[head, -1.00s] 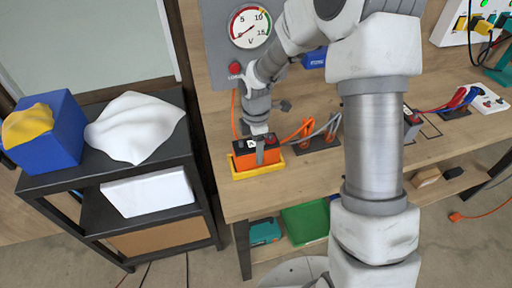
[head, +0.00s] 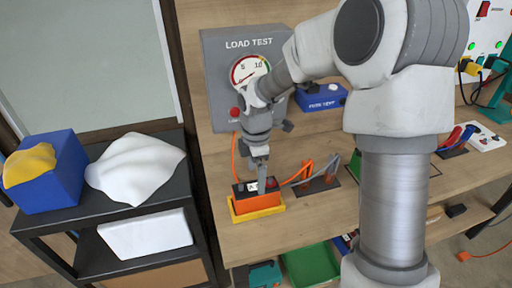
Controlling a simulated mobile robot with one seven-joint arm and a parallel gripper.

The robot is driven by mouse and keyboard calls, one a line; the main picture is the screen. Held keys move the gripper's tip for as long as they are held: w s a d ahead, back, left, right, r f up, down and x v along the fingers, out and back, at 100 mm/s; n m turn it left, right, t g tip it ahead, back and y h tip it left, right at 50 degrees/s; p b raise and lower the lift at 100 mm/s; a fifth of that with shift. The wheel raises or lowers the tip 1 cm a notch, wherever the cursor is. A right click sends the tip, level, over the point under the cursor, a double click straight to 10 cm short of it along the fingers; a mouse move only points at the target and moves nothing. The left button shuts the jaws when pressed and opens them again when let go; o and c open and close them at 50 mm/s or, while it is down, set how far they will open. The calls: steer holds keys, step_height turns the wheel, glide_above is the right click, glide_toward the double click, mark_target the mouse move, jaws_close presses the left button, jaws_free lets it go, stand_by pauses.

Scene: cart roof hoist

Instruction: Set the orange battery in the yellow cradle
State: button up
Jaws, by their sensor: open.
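The orange battery (head: 247,206) with a dark top sits upright in the yellow cradle (head: 258,213) near the left front of the wooden bench. My gripper (head: 262,183) is just above and at the battery's top, pointing down. Its jaws are open. Part of the battery's top is hidden by a finger, and I cannot tell whether the fingers touch it.
A grey load test box (head: 226,60) with a dial stands behind the cradle. Orange and grey clamps (head: 318,180) lie to the right, near a blue box (head: 322,99). A black cart (head: 165,205) with a white cloth (head: 135,166) stands left.

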mark_target(256, 186)
step_height(256, 186, up, 10)
steer(key=shift+p, duration=0.3)
steer(key=shift+f, duration=0.1)
